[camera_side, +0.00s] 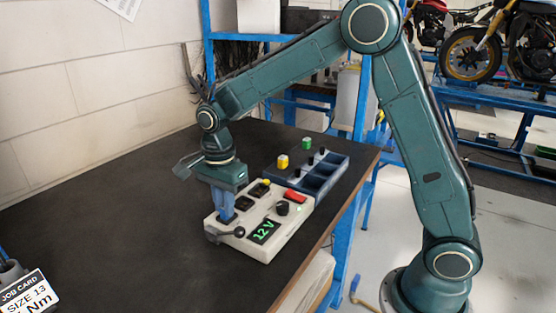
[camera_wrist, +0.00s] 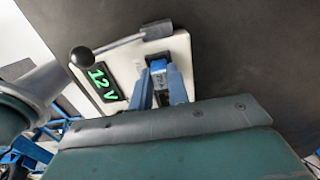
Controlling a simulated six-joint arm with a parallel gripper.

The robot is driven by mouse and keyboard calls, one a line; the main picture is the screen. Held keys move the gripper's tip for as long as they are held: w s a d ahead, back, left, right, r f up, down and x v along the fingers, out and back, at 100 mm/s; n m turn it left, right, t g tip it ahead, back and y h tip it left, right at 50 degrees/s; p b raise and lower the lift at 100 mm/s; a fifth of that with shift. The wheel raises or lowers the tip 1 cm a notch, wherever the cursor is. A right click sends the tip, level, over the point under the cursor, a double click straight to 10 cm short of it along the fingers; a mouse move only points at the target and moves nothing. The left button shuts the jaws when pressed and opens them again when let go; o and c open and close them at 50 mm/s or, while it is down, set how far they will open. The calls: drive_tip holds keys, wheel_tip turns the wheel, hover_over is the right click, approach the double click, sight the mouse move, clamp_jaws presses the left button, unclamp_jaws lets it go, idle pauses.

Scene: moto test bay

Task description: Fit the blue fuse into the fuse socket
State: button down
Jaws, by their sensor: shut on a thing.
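The cream test box (camera_side: 270,245) lies on the dark bench, with several black sockets along its back side. My gripper (camera_side: 227,213) points down at the box's left end, its blue fingers at the leftmost fuse socket (camera_side: 234,218). In the wrist view, my gripper (camera_wrist: 160,80) is shut on the blue fuse (camera_wrist: 158,65), which sits between the fingertips. The dark socket (camera_wrist: 182,50) shows around and beside the fuse. The fuse's lower end is hidden, so I cannot tell how deep it sits. The fingers hide the fuse in the side view.
A lever with a black knob (camera_side: 239,232) stands close to my fingers. The box has a lit 12 V display (camera_side: 263,231), a black dial (camera_side: 282,208) and a red button (camera_side: 295,196). A blue-grey compartment tray (camera_side: 318,187) lies behind.

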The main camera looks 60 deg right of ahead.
drive_tip(key=c, duration=1.3)
unclamp_jaws()
drive_tip(key=shift+r, duration=0.15)
drive_tip(key=shift+r, duration=3.35)
